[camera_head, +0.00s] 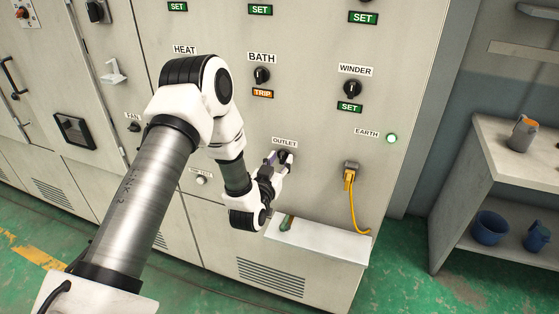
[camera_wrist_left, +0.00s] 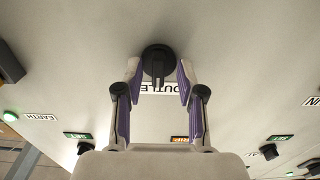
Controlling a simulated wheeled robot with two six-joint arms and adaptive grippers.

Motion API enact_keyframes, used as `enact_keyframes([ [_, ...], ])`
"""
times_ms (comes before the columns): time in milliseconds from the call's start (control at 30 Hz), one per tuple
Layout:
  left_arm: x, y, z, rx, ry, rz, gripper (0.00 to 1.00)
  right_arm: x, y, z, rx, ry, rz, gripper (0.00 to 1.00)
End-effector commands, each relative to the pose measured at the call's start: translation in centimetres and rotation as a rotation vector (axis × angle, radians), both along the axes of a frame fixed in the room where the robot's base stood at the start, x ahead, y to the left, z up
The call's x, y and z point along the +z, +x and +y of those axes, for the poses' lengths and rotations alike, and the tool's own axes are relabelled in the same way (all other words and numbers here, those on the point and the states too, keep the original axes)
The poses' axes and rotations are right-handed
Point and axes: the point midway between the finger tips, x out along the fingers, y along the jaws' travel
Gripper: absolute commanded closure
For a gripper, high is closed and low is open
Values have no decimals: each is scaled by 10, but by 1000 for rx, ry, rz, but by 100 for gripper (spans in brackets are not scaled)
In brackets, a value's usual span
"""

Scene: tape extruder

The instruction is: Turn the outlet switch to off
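The outlet switch is a round black knob (camera_wrist_left: 158,60) with a raised grip bar, on the pale cabinet front by the OUTLET label (camera_wrist_left: 155,88). In the left wrist view the bar runs up and down in the picture. My left gripper (camera_wrist_left: 159,70) is open, its two purple-lined fingers one on each side of the knob. I cannot tell whether either finger touches it. In the head view my left gripper (camera_head: 281,162) is at the knob and partly hides it; the label (camera_head: 285,142) shows above. My right gripper is in neither view.
A yellow cable with a plug (camera_head: 349,180) hangs right of the switch. A white ledge (camera_head: 335,243) juts out below, with a green-handled item (camera_head: 287,222) on it. A green EARTH lamp (camera_head: 392,138) is lit. A shelf (camera_head: 505,180) stands at the right.

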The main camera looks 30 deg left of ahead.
Motion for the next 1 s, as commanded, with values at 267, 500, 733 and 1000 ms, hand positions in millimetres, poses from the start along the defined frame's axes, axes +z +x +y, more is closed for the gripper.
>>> enact_keyframes([
  [267,0,0,0,-1,0,0,100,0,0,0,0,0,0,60],
  [500,-1,0,0,0,-10,-2,100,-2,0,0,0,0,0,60],
  [733,-2,0,0,0,-76,-19,100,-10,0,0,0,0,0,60],
  [1000,-5,-1,1,0,-258,-63,100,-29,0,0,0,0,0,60],
])
